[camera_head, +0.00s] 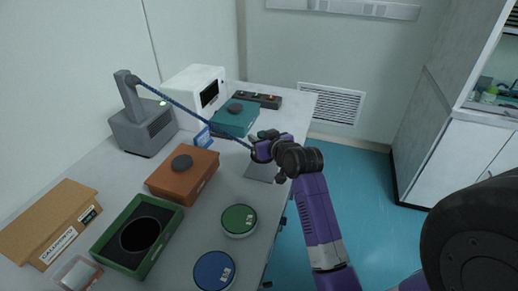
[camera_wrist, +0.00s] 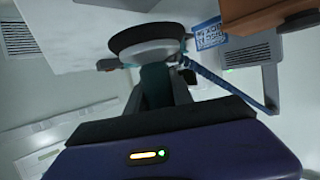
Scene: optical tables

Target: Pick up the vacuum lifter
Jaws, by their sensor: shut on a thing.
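My gripper (camera_head: 266,146) is over the right edge of the white table, beside a small grey plate (camera_head: 262,170). In the wrist view my gripper (camera_wrist: 155,75) is shut on the teal body of the vacuum lifter (camera_wrist: 147,40). The lifter has a wide dark round cup with a pale part below it. A blue hose (camera_head: 190,111) runs from the grey pump unit (camera_head: 146,128) to the lifter; the hose also shows in the wrist view (camera_wrist: 225,84). In the head view my gripper hides most of the lifter. I cannot tell whether it touches the table.
A brown box (camera_head: 190,180) with a dark disc, a teal box (camera_head: 232,122), a green tray (camera_head: 115,243), and round green (camera_head: 239,220) and blue (camera_head: 215,272) containers stand on the table. A white device (camera_head: 187,84) is at the back. Blue floor (camera_head: 360,200) is free at right.

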